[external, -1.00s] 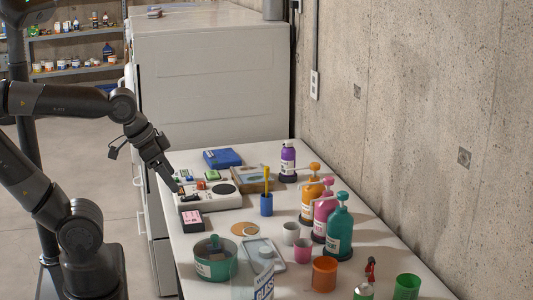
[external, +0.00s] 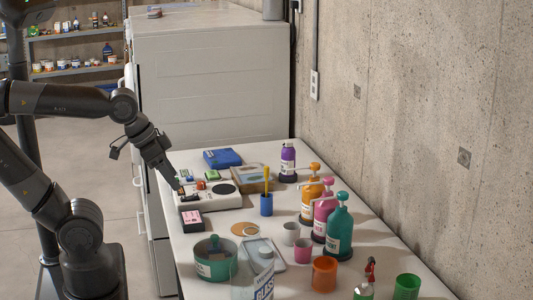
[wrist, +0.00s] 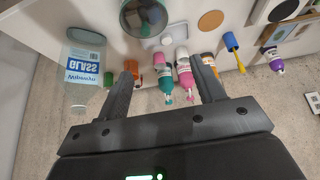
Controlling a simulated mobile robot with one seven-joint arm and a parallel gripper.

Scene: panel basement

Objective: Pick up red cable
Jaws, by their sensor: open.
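No red cable can be made out clearly. A small orange-red piece (external: 199,185) sits on the pale panel board (external: 224,203) on the table; it is too small to tell whether it is the cable. My gripper (external: 177,187) is over the left end of that board, just left of the orange-red piece, in the external view. Contact there cannot be told. In the wrist view my gripper (wrist: 164,62) has its two fingers wide apart, with nothing held between them. No cable shows in the wrist view.
On the table (external: 210,236) stand pump bottles (external: 339,230), an orange cup (external: 324,274), a teal pot (external: 213,262), a blue holder (external: 266,205) and a clear glass-cleaner bottle (external: 264,277). A blue box (external: 222,158) lies behind the board. A concrete wall (external: 420,130) bounds the right.

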